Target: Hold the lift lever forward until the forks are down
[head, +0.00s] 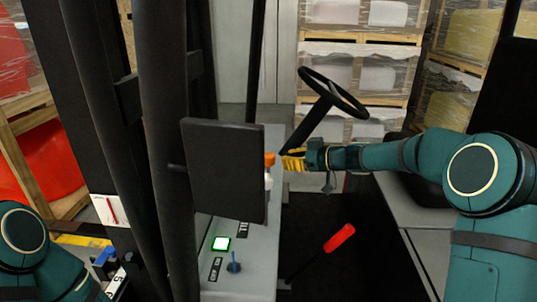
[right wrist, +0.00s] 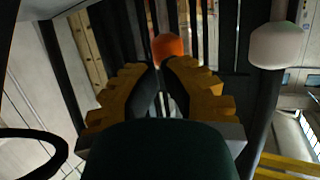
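An orange lever knob (head: 269,158) stands at the right edge of a dark panel, with a white knob (head: 268,181) close by. I cannot tell from any label which one is the lift lever. My right gripper (head: 287,162) is just right of the orange knob, its yellow fingers pointing at it. In the right wrist view, the orange knob (right wrist: 168,47) lies just beyond the fingertips (right wrist: 163,68), which have a narrow gap between them. The white knob (right wrist: 275,45) is off to the right there. The forks cannot be made out. My left gripper is out of view.
The dark panel (head: 222,168) blocks part of the console (head: 245,282). A lit green-edged button (head: 221,243), a blue switch (head: 234,264) and a red-handled lever (head: 339,238) are below. A steering wheel (head: 334,93) stands behind my right gripper. Wrapped pallets (head: 360,55) stand at the back.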

